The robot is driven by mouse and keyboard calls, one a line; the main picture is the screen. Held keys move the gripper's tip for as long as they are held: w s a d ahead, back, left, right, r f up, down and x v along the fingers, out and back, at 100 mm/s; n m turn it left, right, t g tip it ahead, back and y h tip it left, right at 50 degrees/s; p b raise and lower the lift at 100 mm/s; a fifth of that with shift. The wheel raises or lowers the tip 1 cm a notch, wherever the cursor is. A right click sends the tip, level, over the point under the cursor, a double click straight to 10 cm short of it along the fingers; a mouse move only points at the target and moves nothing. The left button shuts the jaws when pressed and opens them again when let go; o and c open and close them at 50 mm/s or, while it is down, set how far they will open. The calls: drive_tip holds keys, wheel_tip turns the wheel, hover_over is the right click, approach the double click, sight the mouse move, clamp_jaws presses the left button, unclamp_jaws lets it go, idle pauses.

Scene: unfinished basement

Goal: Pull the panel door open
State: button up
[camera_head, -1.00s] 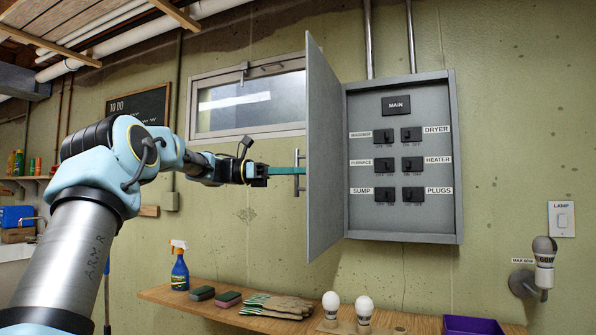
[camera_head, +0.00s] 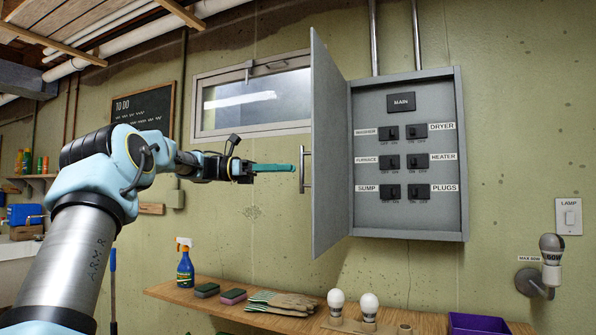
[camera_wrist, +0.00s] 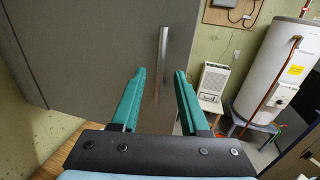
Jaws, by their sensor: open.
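The grey panel door (camera_head: 330,150) stands swung wide open from the wall panel box (camera_head: 460,150), roughly at a right angle to it. Its bar handle (camera_head: 304,168) is on the outer face, near the free edge. My gripper (camera_head: 293,167) is just left of the handle, with its teal fingers pointing at it. In the wrist view, my gripper (camera_wrist: 158,75) has its two teal fingers apart, with nothing between them. The handle (camera_wrist: 162,55) shows beyond the fingertips, in front of the grey door (camera_wrist: 90,45). The fingers look clear of the handle.
A wooden shelf (camera_head: 215,305) below holds a spray bottle (camera_head: 185,265), sponges, gloves (camera_head: 280,302), bulbs (camera_head: 368,305) and a purple bin (camera_head: 480,324). A wall lamp (camera_head: 545,265) is at the right. A water heater (camera_wrist: 280,75) shows in the wrist view.

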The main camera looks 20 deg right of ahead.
drive_tip(key=v, duration=0.6)
drive_tip(key=shift+f, duration=0.1)
drive_tip(key=s+d+f+t+y, duration=0.2)
drive_tip(key=d+f+t+y, duration=0.15)
drive_tip(key=f, duration=0.85)
drive_tip(key=s+a+f+m+t+y, duration=0.1)
drive_tip(key=s+a+f+t+y, duration=0.15)
drive_tip(key=f, duration=0.45)
drive_tip(key=s+a+f+m+t+y, duration=0.1)
drive_tip(key=s+a+f+y, duration=0.15)
drive_tip(key=f, duration=0.55)
drive_tip(key=s+a+f+m+t+y, duration=0.1)
drive_tip(key=s+a+f+m+y, duration=0.2)
drive_tip(key=a, duration=0.7)
drive_tip(key=s+a+f+m+t+y, duration=0.2)
drive_tip(key=s+a+f+m+y, duration=0.2)
drive_tip(key=s+a+f+m, duration=0.4)
drive_tip(key=s+a+f, duration=0.3)
drive_tip(key=s, duration=0.3)
drive_tip(key=shift+f+m, duration=0.3)
drive_tip(key=shift+f, duration=0.05)
